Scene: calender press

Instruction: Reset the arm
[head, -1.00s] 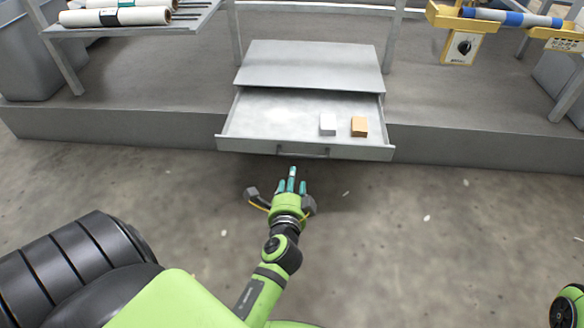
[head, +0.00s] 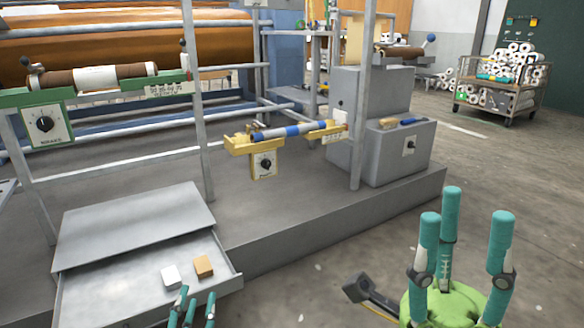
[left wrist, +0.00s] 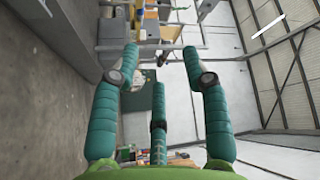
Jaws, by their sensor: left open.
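My left gripper (head: 191,310) is low in the head view, at the front edge of the open drawer. Its teal fingers are apart and hold nothing; its palm and arm are cut off below. In the left wrist view its three fingers (left wrist: 160,80) are spread, with wall, roof and floor sideways beyond them. My right gripper (head: 460,250) is large at the lower right, fingers upward, spread and empty. A white block (head: 171,277) and a tan block (head: 203,266) lie side by side in the grey drawer (head: 100,290), clear of the fingers.
A grey raised platform (head: 320,230) runs behind the drawer. Its posts and rails carry a yellow roller holder (head: 262,146) and a green one (head: 50,100). A loaded cart (head: 503,90) stands far right. Floor on the right is open.

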